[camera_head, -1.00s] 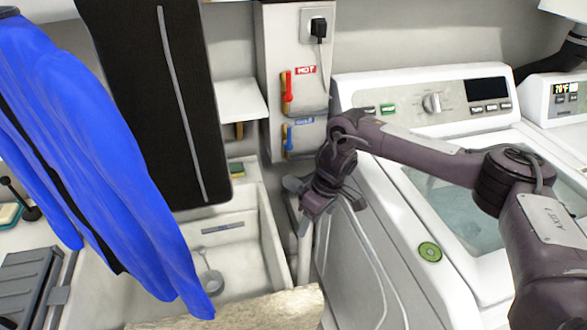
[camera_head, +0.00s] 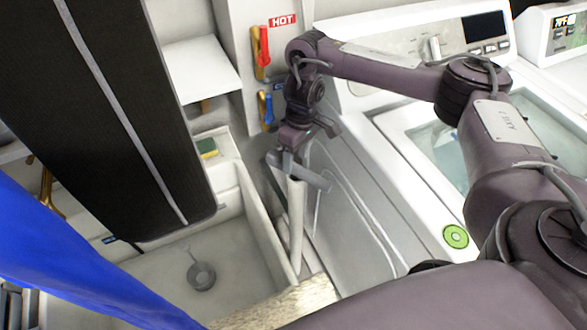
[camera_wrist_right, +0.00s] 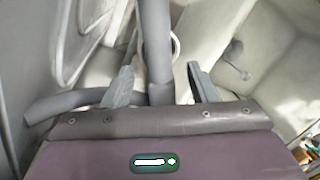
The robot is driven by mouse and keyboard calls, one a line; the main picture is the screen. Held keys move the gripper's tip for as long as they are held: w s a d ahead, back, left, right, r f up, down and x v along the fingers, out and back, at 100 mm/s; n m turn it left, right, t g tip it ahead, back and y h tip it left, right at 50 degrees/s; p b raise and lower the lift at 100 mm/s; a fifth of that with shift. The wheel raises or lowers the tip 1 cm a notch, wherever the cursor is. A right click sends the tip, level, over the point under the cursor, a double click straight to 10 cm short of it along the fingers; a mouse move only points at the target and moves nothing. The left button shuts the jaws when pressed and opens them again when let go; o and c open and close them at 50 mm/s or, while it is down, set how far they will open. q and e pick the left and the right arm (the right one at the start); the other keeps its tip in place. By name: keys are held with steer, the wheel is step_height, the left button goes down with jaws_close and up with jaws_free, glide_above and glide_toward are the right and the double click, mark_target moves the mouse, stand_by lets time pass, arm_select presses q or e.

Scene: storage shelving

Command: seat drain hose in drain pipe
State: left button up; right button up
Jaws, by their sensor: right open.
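My right gripper (camera_head: 298,172) points down at the top of a pale upright drain pipe (camera_head: 296,225), between the utility sink and the washing machine. In the right wrist view its two grey fingers (camera_wrist_right: 160,82) stand apart, one on each side of the grey drain hose (camera_wrist_right: 155,35). A grey tube also runs off to the left there. A pale ring, seemingly the pipe's rim (camera_wrist_right: 176,47), shows around or behind the hose. I cannot tell whether the hose is inside it. My left gripper is not in view.
The washing machine (camera_head: 390,215) stands close on the right. The sink (camera_head: 262,215) lies on the left. Red and blue valve handles (camera_head: 264,45) are on the wall behind.

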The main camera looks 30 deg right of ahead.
steer(key=shift+a+f, duration=0.1)
steer(key=shift+f, duration=1.15)
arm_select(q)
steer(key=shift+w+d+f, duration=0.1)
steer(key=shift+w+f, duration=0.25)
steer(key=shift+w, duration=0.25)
arm_select(e)
jaws_close()
